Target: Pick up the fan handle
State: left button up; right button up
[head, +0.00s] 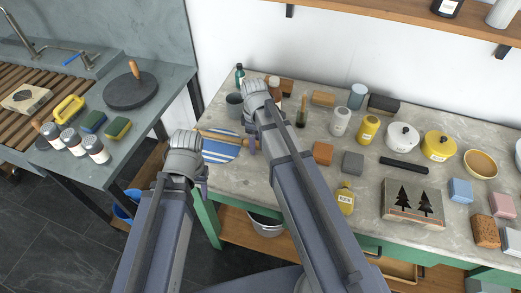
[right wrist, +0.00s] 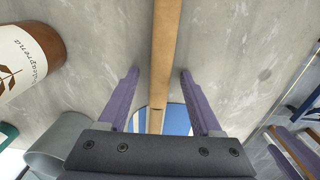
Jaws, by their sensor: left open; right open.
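What looks like the fan handle (head: 222,137) is a slim wooden rod at the left end of the grey table, over a round blue-and-white striped piece (head: 218,152). In the right wrist view the rod (right wrist: 165,50) runs lengthwise between the spread purple fingers of my right gripper (right wrist: 160,80). The fingers stand apart from it on both sides. The striped piece shows below it (right wrist: 178,120). My right gripper (head: 251,142) is open. My left gripper (head: 200,165) is open and empty, just left of the striped piece; its fingers are partly hidden by the hand.
A dark grey cup (head: 234,105) and green bottle (head: 240,75) stand behind the rod. A labelled brown bottle (right wrist: 25,60) is close to my right gripper. A separate counter (head: 150,120) stands left, across a gap.

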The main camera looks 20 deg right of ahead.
grip_shut()
dwell(0.5)
dwell(0.3)
